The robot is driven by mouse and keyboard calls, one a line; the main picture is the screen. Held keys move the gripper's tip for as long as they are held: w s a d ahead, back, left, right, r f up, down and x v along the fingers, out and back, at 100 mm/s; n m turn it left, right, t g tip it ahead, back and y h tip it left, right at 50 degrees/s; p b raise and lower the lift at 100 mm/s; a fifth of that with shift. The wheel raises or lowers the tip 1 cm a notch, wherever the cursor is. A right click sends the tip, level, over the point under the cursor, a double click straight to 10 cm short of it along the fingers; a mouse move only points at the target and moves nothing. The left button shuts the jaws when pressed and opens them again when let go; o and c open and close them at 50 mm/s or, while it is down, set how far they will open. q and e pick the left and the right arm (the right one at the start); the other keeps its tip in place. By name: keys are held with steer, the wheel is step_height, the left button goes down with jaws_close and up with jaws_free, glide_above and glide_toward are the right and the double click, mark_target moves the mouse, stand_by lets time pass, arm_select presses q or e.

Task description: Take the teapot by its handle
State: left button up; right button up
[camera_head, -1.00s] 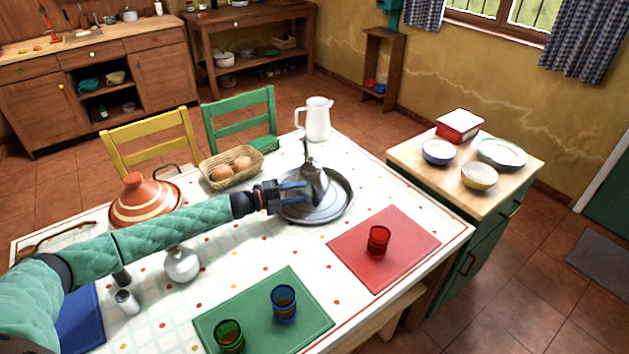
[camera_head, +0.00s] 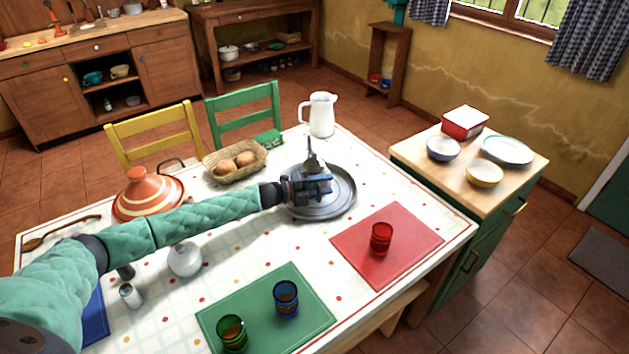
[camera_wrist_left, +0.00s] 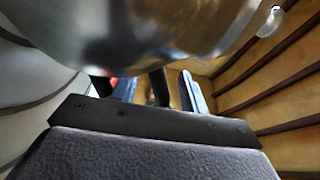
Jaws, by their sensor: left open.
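The silvery teapot (camera_head: 312,163) stands on a round metal tray (camera_head: 343,207) on the table. In the head view my left gripper (camera_head: 322,188) is in front of it and hides most of its body. In the left wrist view the shiny teapot body (camera_wrist_left: 150,35) fills the top, very close to the camera. The left gripper's blue fingers (camera_wrist_left: 158,90) are apart, with a dark upright piece between them. I cannot tell for sure whether that piece is the handle. The right gripper is not in view.
A bread basket (camera_head: 237,160) and a white pitcher (camera_head: 321,115) stand behind the tray. A striped tagine (camera_head: 150,198) and a round white pot (camera_head: 185,260) are near my left arm. A red cup (camera_head: 381,238) stands on a red mat (camera_head: 415,232) at front right.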

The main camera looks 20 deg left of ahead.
arm_select(q)
jaws_close()
stand_by(1.3)
steer(key=shift+w+r, duration=0.1)
steer(key=shift+r, duration=0.05)
